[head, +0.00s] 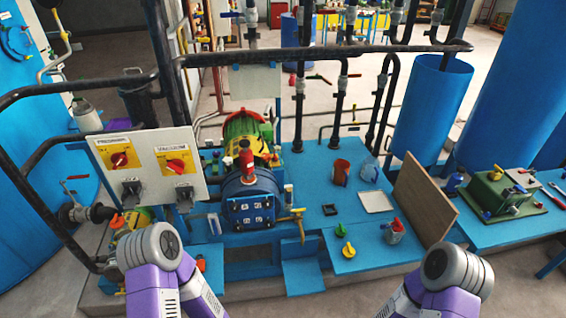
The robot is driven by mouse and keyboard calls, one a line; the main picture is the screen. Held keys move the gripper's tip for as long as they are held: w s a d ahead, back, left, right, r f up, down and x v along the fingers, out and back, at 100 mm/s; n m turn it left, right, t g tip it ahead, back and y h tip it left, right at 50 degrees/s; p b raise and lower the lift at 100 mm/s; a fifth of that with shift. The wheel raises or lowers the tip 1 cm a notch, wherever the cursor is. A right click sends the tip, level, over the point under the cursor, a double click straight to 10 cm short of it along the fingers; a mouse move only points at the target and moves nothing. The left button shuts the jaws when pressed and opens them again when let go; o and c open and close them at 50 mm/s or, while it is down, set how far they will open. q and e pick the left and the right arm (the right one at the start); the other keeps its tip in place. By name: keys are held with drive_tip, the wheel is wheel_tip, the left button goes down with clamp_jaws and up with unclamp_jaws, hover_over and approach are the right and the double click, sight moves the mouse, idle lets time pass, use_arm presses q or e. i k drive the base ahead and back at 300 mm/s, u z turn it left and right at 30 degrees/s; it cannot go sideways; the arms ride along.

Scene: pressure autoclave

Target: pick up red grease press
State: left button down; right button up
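A small upright red fitting with a dark red cap (246,158) stands on top of the blue pump housing (250,197), left of the middle; it looks most like the red grease press, but I cannot be sure. A red jug-like cup (341,172) stands apart on the blue platform to its right. Both my arms show only as purple and grey links at the bottom left and bottom right. Neither gripper shows in this view.
A white switch panel (148,166) and black pipes stand left of the pump. A brown board (423,200) leans at the right.

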sight(246, 158)
drive_tip(key=z, duration=0.3)
drive_tip(key=i, duration=0.65)
drive_tip(key=u, duration=1.75)
